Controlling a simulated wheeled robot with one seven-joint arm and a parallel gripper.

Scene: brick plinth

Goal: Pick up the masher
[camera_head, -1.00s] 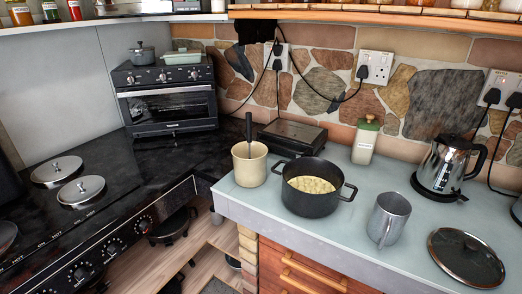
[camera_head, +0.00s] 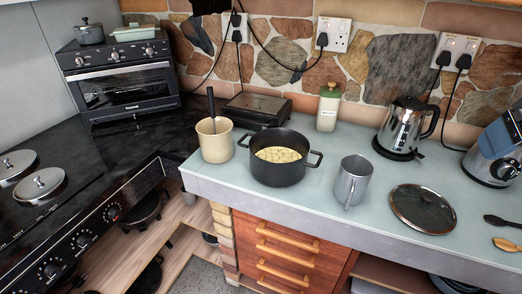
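No tool is clearly recognisable as the masher. A dark handle (camera_head: 211,103) sticks up out of a cream crock (camera_head: 215,143) at the left end of the pale counter. The head of that tool is hidden inside the crock, so I cannot tell what it is. A black spoon-like utensil (camera_head: 501,221) and a wooden utensil (camera_head: 506,244) lie at the counter's right edge, partly cut off. My gripper is not in view.
On the counter (camera_head: 330,211) stand a black pot with pale contents (camera_head: 285,172), a grey mug (camera_head: 352,181), a glass lid (camera_head: 422,208), a kettle (camera_head: 404,128) and a blue appliance (camera_head: 495,147). A black hob (camera_head: 75,180) with lids is at left. Floor shows below.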

